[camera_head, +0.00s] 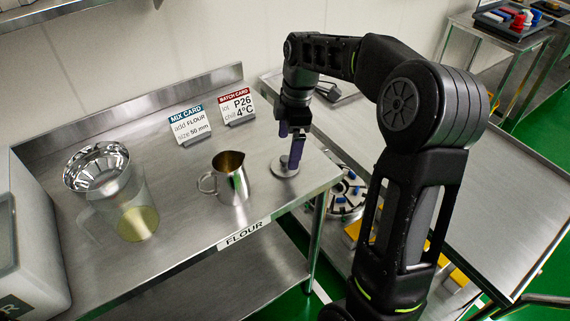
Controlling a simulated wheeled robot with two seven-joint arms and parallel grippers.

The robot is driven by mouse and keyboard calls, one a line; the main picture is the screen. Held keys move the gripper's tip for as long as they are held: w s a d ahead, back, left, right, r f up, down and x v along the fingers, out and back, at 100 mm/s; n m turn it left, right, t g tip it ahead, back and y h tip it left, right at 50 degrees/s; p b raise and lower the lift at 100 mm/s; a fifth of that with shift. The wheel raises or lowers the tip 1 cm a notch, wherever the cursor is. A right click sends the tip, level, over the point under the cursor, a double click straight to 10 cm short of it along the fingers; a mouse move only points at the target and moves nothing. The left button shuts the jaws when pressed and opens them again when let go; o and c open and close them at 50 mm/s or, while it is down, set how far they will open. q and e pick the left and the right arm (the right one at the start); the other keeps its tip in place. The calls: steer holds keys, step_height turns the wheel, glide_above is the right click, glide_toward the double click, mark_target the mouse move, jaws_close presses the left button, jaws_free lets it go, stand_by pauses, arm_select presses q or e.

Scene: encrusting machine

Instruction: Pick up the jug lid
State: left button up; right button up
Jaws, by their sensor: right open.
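The jug lid (285,171), a small round silver disc with a knob, lies flat on the steel table near its right end. My right gripper (290,156) points down right over the lid, with its purple fingers open and their tips close to the knob. The fingers partly hide the knob, and I cannot tell whether they touch it. A steel jug (232,182) with its handle to the left stands open-topped and upright, just left of the lid. My left gripper is not in view.
A clear jug (136,218) with a steel funnel (97,168) stands at the left, beside a white machine (32,250). A mix card (190,124) and a batch card (236,106) stand behind. The table's front edge carries a FLOUR label (244,233).

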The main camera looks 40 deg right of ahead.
mark_target(285, 158)
steer(key=f, duration=0.3)
steer(key=a+f+p, duration=0.1)
steer(key=f, duration=0.1)
steer(key=shift+w+f, duration=0.1)
steer(key=shift+w, duration=0.1)
steer(key=shift+c, duration=0.2)
steer(key=c, duration=1.5)
step_height(285, 158, up, 10)
steer(key=shift+r+b, duration=0.1)
steer(key=shift+b, duration=0.3)
steer(key=shift+d, duration=0.1)
